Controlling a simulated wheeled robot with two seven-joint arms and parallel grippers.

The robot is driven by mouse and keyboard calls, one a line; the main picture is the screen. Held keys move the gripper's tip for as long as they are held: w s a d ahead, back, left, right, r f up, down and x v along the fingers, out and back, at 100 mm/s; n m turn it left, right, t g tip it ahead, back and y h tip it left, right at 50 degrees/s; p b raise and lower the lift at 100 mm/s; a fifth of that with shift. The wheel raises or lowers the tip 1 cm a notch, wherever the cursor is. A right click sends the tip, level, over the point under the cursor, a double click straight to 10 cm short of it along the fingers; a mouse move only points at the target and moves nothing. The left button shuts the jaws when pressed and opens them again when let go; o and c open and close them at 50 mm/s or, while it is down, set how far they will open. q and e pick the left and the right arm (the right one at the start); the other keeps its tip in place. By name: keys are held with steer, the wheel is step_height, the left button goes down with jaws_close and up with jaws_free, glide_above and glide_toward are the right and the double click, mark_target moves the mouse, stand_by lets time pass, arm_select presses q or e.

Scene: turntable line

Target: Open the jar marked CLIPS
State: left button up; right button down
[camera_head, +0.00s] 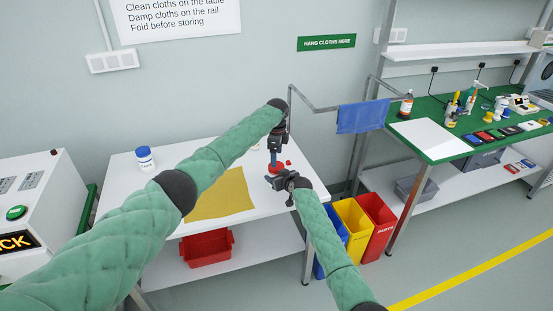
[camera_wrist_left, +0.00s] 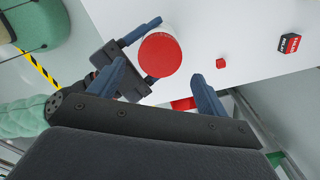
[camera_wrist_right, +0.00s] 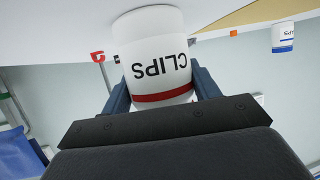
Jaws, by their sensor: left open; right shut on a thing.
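The CLIPS jar (camera_wrist_right: 155,52) is white with a red band and appears upside down in the right wrist view. My right gripper (camera_head: 287,180) is shut around its body; its fingers also flank the jar in the left wrist view. The jar's round red lid (camera_wrist_left: 160,54) is seen from above in the left wrist view and sits on the jar. My left gripper (camera_wrist_left: 160,90) is open, its fingers pointing down toward the lid and apart from it. In the head view the left gripper (camera_head: 274,148) is above the jar, which is mostly hidden there.
The white table (camera_head: 120,195) also holds a yellow cloth (camera_head: 225,198), a blue-lidded jar (camera_head: 144,155), a small red piece (camera_wrist_left: 220,63) and a small red-and-black box (camera_wrist_left: 290,43). Bins (camera_head: 355,220) stand right of the table. A rail with a blue cloth (camera_head: 362,117) is behind.

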arm_select(q)
step_height(320, 180, up, 3)
steer(key=m, duration=0.2)
steer(key=shift+m, duration=0.3)
steer(key=shift+f, duration=3.95)
steer(key=shift+c, duration=0.5)
steer(key=c, duration=0.9)
steer(key=shift+n, duration=1.5)
steer(key=shift+c, duration=0.2)
steer(key=o, duration=1.1)
